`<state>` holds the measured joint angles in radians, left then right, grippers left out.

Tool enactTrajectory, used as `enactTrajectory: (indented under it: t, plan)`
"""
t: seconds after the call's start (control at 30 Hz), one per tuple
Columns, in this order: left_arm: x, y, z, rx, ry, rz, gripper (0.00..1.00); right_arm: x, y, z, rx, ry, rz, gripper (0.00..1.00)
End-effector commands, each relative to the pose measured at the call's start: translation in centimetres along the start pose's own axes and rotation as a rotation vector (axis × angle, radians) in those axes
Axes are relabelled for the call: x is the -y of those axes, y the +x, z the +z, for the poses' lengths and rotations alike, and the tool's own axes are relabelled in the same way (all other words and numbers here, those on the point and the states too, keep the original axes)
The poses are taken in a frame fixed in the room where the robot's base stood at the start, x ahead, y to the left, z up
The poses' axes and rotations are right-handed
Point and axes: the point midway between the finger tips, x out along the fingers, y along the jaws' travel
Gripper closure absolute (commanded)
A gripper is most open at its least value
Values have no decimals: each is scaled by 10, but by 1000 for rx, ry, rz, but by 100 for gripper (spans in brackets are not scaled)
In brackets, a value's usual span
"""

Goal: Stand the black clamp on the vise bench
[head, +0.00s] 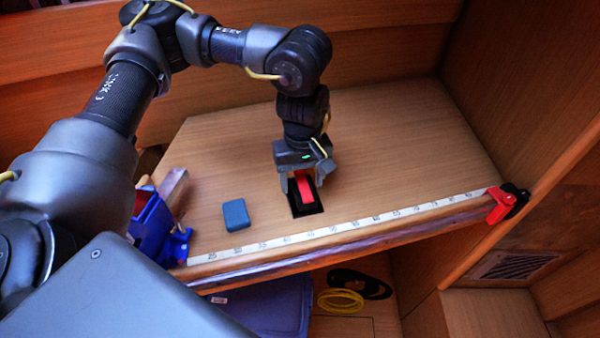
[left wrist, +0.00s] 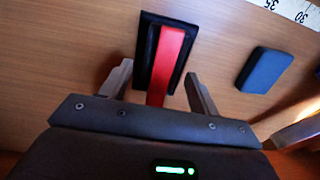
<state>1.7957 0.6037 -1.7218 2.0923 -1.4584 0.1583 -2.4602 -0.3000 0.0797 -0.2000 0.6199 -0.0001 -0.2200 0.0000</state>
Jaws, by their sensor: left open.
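A flat black piece (head: 309,210) with a red bar (head: 305,190) along its top lies on the wooden vise bench (head: 400,130). I cannot tell for sure whether this is the black clamp. My left gripper (head: 303,180) points down over it, open. In the left wrist view the open fingers (left wrist: 160,88) stand on either side of the near end of the red bar (left wrist: 170,55), with gaps on both sides. The black piece (left wrist: 148,45) shows beyond them. A red-and-black clamp (head: 503,205) sits at the bench's right front corner. My right gripper is not in view.
A blue vise (head: 152,222) stands at the bench's left end. A dark blue block (head: 236,215) lies left of the gripper; it also shows in the left wrist view (left wrist: 264,69). A measuring strip (head: 340,228) runs along the front edge. Coiled lines (head: 342,300) lie below. The bench's right is clear.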

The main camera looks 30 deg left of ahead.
Motion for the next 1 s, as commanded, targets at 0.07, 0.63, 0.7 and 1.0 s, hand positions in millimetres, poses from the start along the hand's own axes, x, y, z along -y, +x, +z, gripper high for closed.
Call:
enactTrajectory:
  t: [0.07,0.63,0.7,1.0]
  plan:
    - [0,-8,0,-1,0,1,39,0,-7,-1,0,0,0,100]
    - [-1,-110,-1,-3,-2,2,39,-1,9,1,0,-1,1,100]
    - [0,-116,-1,-3,-1,0,39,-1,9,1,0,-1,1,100]
    - [0,-124,0,0,0,-1,39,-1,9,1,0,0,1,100]
